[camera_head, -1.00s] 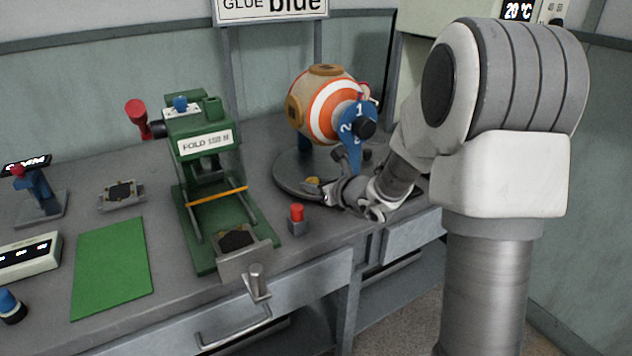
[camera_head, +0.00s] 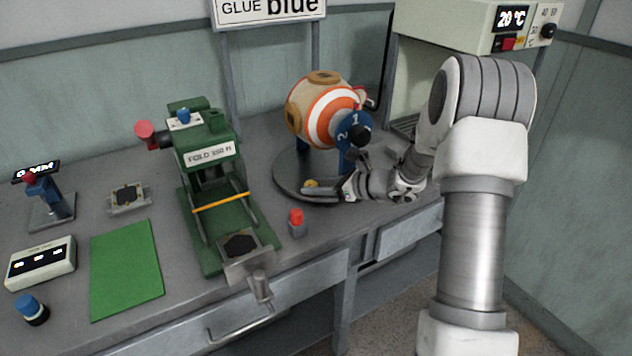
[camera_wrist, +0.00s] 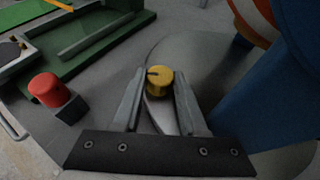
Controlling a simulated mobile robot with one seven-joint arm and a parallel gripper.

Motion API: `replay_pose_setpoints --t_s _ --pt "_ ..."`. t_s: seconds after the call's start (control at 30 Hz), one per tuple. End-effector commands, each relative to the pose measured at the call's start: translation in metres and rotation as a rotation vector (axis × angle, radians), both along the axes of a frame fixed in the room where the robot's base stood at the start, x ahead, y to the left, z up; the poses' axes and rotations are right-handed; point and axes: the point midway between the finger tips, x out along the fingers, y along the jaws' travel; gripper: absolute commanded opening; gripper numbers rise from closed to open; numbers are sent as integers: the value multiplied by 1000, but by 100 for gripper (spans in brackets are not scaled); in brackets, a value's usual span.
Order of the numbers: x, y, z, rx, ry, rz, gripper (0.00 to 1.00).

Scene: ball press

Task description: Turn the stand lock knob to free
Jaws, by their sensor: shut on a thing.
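The stand lock knob is a small yellow knob (camera_wrist: 160,82) with a dark mark on its top. In the head view my gripper (camera_head: 330,188) reaches in from the right, low over the base. A striped orange and white ball (camera_head: 322,108) sits on the stand, behind a blue numbered part (camera_head: 350,122).
The green press (camera_head: 205,190) is further left. The blue stand support (camera_wrist: 255,85) rises close to my gripper's right. A grey oven-like box (camera_head: 450,30) stands at the back right.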

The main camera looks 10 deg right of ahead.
Motion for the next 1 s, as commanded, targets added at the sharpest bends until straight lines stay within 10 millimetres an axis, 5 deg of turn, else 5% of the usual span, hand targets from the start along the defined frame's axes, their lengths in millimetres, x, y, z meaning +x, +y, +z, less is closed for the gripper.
replay_pose_setpoints --t_s 0.4,0.43,0.57,1.0 --pt "0 0 0 0 0 9 0" --pt "0 0 0 0 0 9 45" --pt "0 0 0 -1 -1 8 68" --pt "1 -1 0 -1 -4 -8 72"
